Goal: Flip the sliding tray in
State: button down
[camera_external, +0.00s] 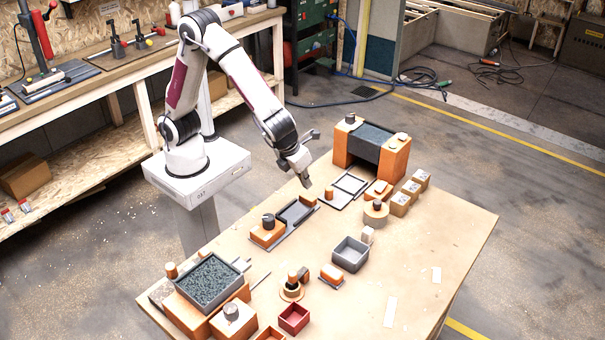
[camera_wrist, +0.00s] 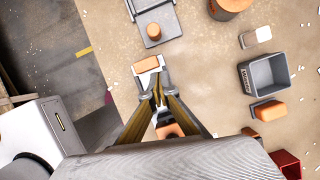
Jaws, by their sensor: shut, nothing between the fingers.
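A long dark grey tray (camera_external: 293,213) lies on the table, with an orange block handle (camera_external: 308,199) at its far end and an orange block with a dark knob (camera_external: 268,232) at its near end. A second flat grey frame (camera_external: 351,184) with an upright orange peg (camera_external: 329,193) lies farther back. I cannot tell for sure which is the sliding tray. My gripper (camera_external: 306,184) is shut and empty, pointing down above the handle end of the long tray. In the wrist view the orange handle (camera_wrist: 147,65) shows just past my gripper (camera_wrist: 158,97), which hides much of the tray.
A black-topped orange arch (camera_external: 372,142) stands at the back. A grey open bin (camera_external: 350,253) and small orange-topped block (camera_external: 331,276) sit right of the long tray. A bin of dark granules (camera_external: 209,281) stands near left.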

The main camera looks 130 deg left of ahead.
jog(key=x, duration=0.8)
jog(key=shift+w+a+f, duration=0.1)
jog(key=shift+a+f, duration=0.2)
jog(key=shift+a, duration=0.5)
jog(key=shift+w+a, duration=0.25)
jog(key=shift+a, duration=1)
jog(key=shift+a, duration=0.1)
send_over(343, 183)
